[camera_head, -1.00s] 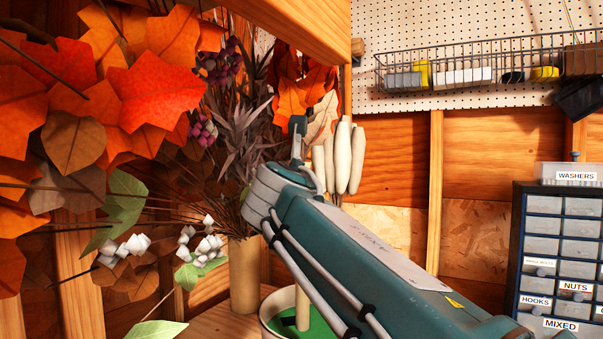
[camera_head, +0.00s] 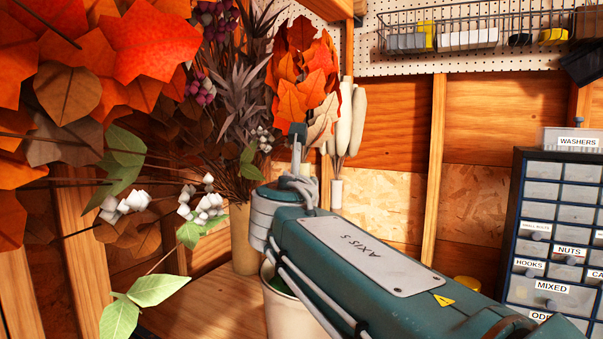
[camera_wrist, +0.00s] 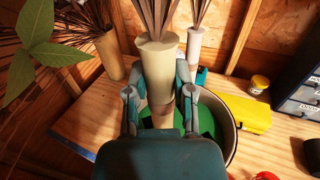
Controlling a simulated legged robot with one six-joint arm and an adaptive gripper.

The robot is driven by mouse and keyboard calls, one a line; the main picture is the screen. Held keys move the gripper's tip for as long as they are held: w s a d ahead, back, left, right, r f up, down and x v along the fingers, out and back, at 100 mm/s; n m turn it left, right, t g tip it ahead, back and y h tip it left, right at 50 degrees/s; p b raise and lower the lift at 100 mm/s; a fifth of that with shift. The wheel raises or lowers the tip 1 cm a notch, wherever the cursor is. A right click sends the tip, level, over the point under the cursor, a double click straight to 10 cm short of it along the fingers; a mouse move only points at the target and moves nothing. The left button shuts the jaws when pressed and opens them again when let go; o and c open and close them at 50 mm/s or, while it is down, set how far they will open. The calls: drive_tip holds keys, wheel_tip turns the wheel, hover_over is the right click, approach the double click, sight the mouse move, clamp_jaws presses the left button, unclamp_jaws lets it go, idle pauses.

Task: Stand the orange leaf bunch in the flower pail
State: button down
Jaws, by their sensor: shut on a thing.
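The orange leaf bunch (camera_head: 303,85) stands upright above my arm in the head view. My gripper (camera_wrist: 160,102) is shut on its cream wrapped stem (camera_wrist: 158,62), with one finger on each side. The flower pail (camera_head: 292,316) is cream outside and green inside. It stands on the bench, partly hidden behind my arm. In the wrist view, the pail's rim (camera_wrist: 236,138) curves around the right of my gripper, with the stem over the green inside. My wrist hides the stem's lower end, so I cannot tell whether it touches the green.
A tan vase of dark stems (camera_head: 243,240) stands left of the pail. A white vase (camera_head: 336,192) with pale buds is behind. Large orange foliage (camera_head: 110,70) crowds the left. A labelled drawer cabinet (camera_head: 548,240) stands right. A yellow object (camera_wrist: 243,112) lies beside the pail.

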wheel_tip(320, 180, down, 8)
idle(1.0)
drive_tip(key=shift+f, duration=0.1)
drive_tip(key=shift+c, duration=2)
unclamp_jaws()
drive_tip(key=s+a, duration=0.2)
drive_tip(key=s, duration=0.9)
drive_tip(key=shift+s+a, duration=0.25)
drive_tip(key=shift+s, duration=0.15)
drive_tip(key=shift+f, duration=0.1)
